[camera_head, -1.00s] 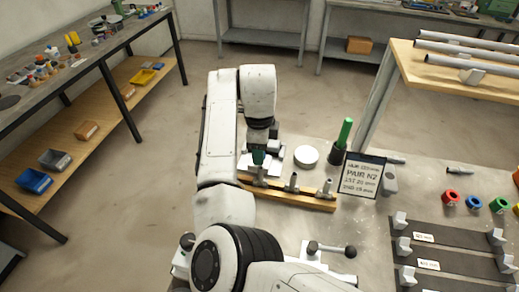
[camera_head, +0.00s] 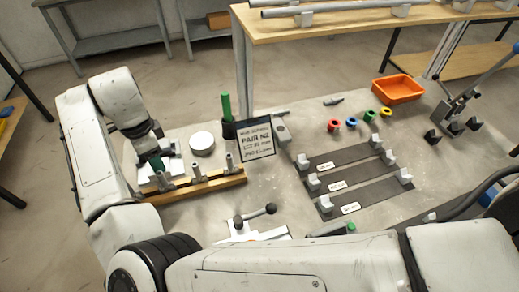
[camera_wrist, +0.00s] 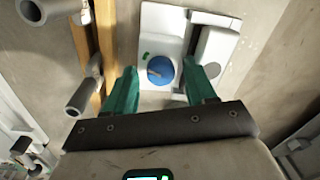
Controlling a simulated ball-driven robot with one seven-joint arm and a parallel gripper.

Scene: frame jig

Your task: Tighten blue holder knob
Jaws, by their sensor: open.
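The blue knob (camera_wrist: 160,71) sits on a white holder (camera_wrist: 159,18) in the wrist view, with a thin tan mark on its face. The fingers of my gripper (camera_wrist: 161,88) are green and spread apart, one on each side of the knob in the picture. I cannot tell how far above the knob the tips are; no contact shows. In the head view my gripper (camera_head: 157,166) points down over the white holder (camera_head: 174,166) at the table's left end. The knob is hidden there.
A wooden rail (camera_head: 208,186) with upright metal pegs stands right beside the holder. A white disc (camera_head: 202,143), a green-handled tool (camera_head: 226,105) and a sign (camera_head: 256,138) are close behind. A lever clamp (camera_head: 256,214) is in front. Coloured rings and an orange bin (camera_head: 398,89) lie farther right.

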